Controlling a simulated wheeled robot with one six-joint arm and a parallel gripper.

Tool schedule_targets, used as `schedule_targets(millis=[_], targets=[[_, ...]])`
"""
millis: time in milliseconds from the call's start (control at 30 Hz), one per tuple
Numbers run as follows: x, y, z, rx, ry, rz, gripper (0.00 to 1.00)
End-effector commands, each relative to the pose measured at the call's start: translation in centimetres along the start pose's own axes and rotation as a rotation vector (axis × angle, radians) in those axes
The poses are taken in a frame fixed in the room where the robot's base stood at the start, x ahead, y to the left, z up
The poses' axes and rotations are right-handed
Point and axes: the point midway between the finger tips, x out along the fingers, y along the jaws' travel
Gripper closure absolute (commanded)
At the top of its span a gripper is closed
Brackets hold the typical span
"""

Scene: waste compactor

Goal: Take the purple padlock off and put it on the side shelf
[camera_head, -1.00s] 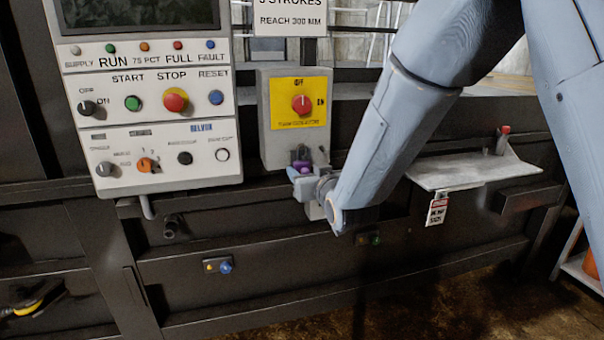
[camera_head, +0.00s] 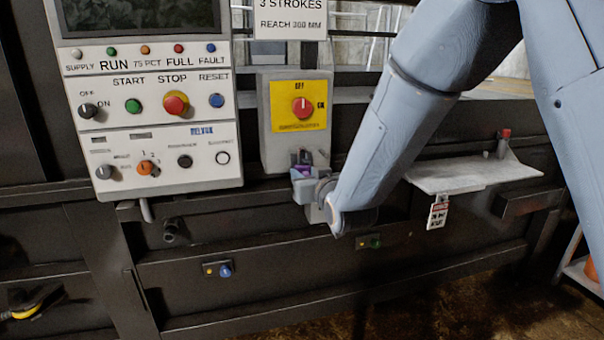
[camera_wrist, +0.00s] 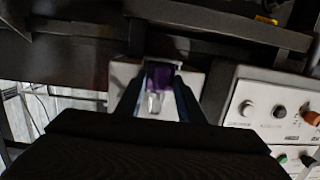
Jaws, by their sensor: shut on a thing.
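The purple padlock (camera_head: 303,159) is at the lower part of the grey isolator box (camera_head: 268,150), which has a yellow plate and a red knob. My gripper (camera_head: 304,172) is at the padlock and shut on it. In the wrist view the purple padlock (camera_wrist: 160,76) sits between the two fingers of my gripper (camera_wrist: 158,95). Whether its shackle is still through the box's hasp is hidden. The side shelf (camera_head: 470,172) is a light grey plate to the right of the box, with a danger tag hanging from its front edge.
A control panel (camera_head: 150,170) with buttons and knobs stands left of the isolator box. A red-topped item (camera_head: 504,136) is at the back of the shelf. The shelf's front part is bare. My arm passes between the box and the shelf.

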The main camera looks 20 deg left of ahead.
Motion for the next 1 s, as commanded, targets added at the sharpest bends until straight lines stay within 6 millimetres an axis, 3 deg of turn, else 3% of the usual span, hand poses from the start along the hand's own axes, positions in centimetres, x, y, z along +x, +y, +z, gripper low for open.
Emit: schedule_targets(millis=[1000], targets=[[-1.2,-0.1,-0.1,0.000,0.001,0.000,0.84]])
